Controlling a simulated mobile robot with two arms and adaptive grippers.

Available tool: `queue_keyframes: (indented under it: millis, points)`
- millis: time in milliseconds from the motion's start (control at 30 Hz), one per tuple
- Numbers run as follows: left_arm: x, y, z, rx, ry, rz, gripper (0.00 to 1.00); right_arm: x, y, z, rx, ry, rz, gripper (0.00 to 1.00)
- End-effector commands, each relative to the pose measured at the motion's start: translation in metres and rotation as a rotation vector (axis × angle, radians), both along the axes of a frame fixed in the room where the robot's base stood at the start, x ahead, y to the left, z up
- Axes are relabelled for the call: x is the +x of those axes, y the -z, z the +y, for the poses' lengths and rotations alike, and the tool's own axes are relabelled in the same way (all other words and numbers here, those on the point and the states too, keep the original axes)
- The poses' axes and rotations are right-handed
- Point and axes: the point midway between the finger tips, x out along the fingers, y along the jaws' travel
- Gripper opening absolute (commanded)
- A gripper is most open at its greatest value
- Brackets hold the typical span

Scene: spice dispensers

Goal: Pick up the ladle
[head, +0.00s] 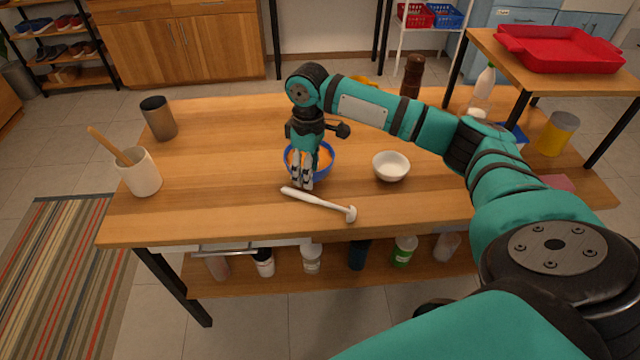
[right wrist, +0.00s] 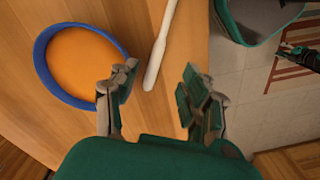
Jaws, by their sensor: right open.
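The ladle (head: 320,202) is white and lies flat on the wooden table (head: 220,210) near its front edge, its small bowl end to the right. In the right wrist view the ladle's handle (right wrist: 160,45) shows as a white bar ahead of my fingers, with the rest out of frame. My right gripper (head: 302,183) is open and empty. In the right wrist view the open fingers (right wrist: 157,85) are on either side of the handle's end.
The blue bowl (right wrist: 45,65) is close to the left finger. A small white bowl (head: 391,168) stands to the right. A lower shelf holds several bottles (head: 312,258).

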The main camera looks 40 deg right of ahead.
Motion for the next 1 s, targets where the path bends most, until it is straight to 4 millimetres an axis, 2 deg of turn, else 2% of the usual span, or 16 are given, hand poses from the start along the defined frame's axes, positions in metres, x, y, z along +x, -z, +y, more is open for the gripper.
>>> queue_keyframes:
  millis: [100,367,633,733,967,1000]
  points:
    - [0.0,-0.001,0.0,0.0,0.0,0.0,0.45,-0.001,0.02,0.001,0.0,0.0,0.002,0.47]
    - [0.0,-0.003,0.0,0.0,0.0,0.0,0.45,-0.001,0.038,0.001,0.0,0.0,0.0,0.47]
    - [-0.001,-0.007,0.0,0.0,0.0,0.001,0.45,-0.002,0.077,-0.002,-0.001,0.0,0.0,0.47]
    - [-0.001,-0.007,0.0,0.0,0.0,0.001,0.45,-0.002,0.084,-0.002,-0.001,0.0,-0.002,0.47]
    - [-0.001,-0.007,0.0,0.0,0.0,0.001,0.45,-0.001,0.084,-0.001,-0.001,-0.001,-0.003,0.47]
    - [-0.001,-0.007,0.0,0.0,0.0,0.001,0.45,-0.001,0.084,-0.001,-0.001,-0.001,-0.003,0.41]
